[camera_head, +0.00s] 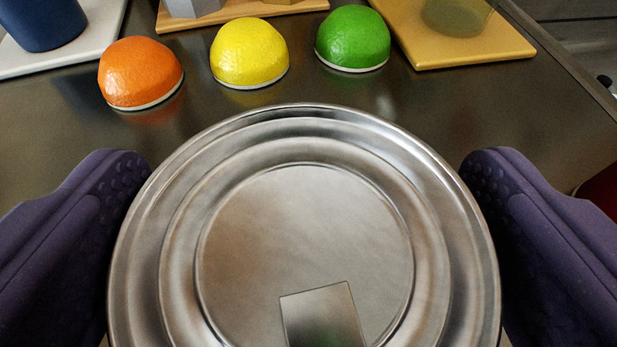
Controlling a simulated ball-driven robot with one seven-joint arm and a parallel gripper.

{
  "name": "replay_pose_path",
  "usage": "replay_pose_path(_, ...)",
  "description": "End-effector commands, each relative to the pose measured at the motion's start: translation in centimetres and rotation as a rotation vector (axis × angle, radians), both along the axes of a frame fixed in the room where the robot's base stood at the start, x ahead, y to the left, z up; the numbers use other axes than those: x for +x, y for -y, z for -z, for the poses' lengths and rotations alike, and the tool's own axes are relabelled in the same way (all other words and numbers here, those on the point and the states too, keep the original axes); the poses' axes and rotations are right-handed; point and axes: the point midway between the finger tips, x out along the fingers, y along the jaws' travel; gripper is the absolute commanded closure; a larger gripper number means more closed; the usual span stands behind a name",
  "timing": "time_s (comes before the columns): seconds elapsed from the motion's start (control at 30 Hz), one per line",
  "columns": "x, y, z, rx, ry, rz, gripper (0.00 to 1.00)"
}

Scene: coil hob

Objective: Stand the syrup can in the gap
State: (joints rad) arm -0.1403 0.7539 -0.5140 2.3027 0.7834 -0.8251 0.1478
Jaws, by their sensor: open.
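A round metal can top (308,230) with stepped rings fills the lower middle of the view; I take it to be the syrup can. A small rectangular patch shows on its lid near the bottom edge. The can's side and label are hidden. My gripper (305,175) is open, with one purple padded finger on each side of the can. The fingers look close to the rim, but I cannot tell whether they touch it. I cannot tell which space is the gap.
Beyond the can, orange (140,72), yellow (248,52) and green (352,38) fruit halves sit on the dark counter (60,125). Behind them are a white board (85,50) with a blue cup, a wooden board (240,12) and a yellow board (465,45). Something red (602,188) shows at right.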

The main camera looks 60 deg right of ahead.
Motion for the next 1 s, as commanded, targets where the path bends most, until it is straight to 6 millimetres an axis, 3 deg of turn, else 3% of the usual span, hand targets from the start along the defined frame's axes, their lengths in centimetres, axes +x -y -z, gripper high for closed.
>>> replay_pose_path(0.1, 0.47, 1.03, 0.60, 0.000, 0.000, 0.001, 0.00)
replay_pose_path(0.33, 0.63, 1.15, 0.52, 0.001, 0.000, -0.001, 0.00)
replay_pose_path(0.67, 0.63, 1.15, 0.47, 0.000, 0.002, -0.001, 0.73)
replay_pose_path(1.0, 0.63, 1.15, -0.14, 0.000, 0.002, 0.000, 0.73)
